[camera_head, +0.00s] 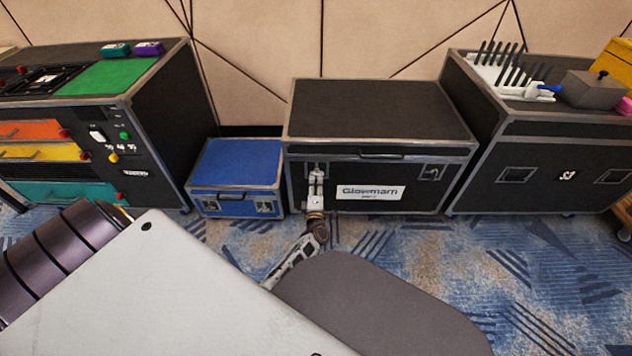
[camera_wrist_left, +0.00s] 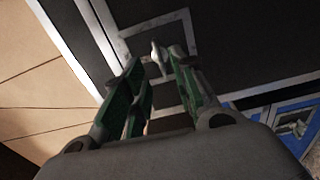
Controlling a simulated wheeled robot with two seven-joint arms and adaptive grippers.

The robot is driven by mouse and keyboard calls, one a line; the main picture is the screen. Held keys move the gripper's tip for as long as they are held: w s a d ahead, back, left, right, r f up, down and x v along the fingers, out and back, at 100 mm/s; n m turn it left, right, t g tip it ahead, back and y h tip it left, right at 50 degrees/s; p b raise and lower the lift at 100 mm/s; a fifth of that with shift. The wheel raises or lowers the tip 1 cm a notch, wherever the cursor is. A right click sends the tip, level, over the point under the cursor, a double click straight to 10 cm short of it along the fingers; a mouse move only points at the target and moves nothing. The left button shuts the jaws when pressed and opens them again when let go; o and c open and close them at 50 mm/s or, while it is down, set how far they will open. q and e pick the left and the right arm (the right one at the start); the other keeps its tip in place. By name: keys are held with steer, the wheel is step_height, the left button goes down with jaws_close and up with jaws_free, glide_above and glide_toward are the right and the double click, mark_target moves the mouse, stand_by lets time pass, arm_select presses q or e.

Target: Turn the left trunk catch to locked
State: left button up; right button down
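The black trunk (camera_head: 375,115) with a "Glowmam" label stands closed against the wall. Its left catch is mostly hidden behind my left gripper (camera_head: 316,172) in the head view. In the left wrist view the catch (camera_wrist_left: 158,52) shows as a small light metal turn piece in a recessed square plate. The fingers of my left gripper (camera_wrist_left: 157,62) are apart, with the turn piece between or just beyond their tips; I cannot tell whether they touch it. The trunk's right catch (camera_head: 431,173) is in plain view. My right gripper is not in view.
A blue case (camera_head: 238,165) stands close on the trunk's left. A black rack with coloured drawers (camera_head: 165,125) is farther left. A large black case (camera_head: 540,155) with antennas stands on the right. Patterned carpet (camera_head: 430,245) in front is clear.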

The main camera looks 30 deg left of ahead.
arm_select(q)
steer(key=shift+v, duration=1.15)
